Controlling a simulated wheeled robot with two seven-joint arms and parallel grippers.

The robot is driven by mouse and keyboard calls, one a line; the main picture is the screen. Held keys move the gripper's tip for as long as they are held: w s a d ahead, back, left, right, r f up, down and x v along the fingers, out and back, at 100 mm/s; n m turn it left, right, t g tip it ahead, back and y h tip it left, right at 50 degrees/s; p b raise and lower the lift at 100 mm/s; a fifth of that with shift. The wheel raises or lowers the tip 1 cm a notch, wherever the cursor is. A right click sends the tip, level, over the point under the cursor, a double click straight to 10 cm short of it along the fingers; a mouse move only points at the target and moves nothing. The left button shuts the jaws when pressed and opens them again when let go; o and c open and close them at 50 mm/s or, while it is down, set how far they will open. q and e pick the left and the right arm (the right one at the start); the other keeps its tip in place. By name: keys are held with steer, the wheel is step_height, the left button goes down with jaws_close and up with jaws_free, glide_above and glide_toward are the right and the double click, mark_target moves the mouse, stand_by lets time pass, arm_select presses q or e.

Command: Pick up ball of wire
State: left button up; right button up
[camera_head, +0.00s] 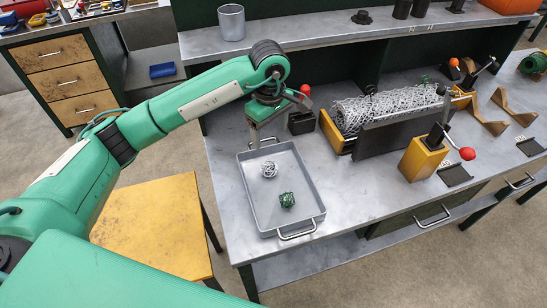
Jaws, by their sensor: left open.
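Two small balls of wire lie apart in a shallow grey metal tray (254,198) on the workbench. One is a silver wire ball (269,169) near the tray's far end. The other is a green wire ball (287,200) nearer the front handle. My left gripper (262,138) points down at the far edge of the tray, just beyond the silver ball. It is open and empty, and its fingers partly overlap each other in this view. My right gripper is not in view.
A weaving machine with a roll of chainlink mesh (380,108) stands right of the tray. A yellow lever block (422,158) with a red knob is nearer the front. A grey cup (231,22) stands on the rear shelf. A yellow stool (155,225) stands left of the bench.

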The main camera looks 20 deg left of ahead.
arm_select(q)
steer(key=p, duration=0.1)
glide_above(269, 164)
steer(key=f, duration=0.6)
steer(key=shift+w+d, duration=0.1)
steer(key=shift+w, duration=0.1)
steer(key=shift+f+p, duration=0.55)
steer(key=shift+f, duration=0.65)
steer(key=f, duration=0.1)
steer(key=f+p, duration=0.1)
steer(key=f, duration=0.2)
steer(key=shift+s, duration=0.25)
steer(key=shift+f, duration=0.25)
steer(key=shift+c, duration=0.9)
steer(key=c, duration=0.9)
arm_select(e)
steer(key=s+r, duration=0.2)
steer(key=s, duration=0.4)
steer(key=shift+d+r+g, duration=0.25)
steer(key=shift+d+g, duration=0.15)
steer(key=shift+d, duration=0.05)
arm_select(q)
steer(key=shift+r, duration=0.1)
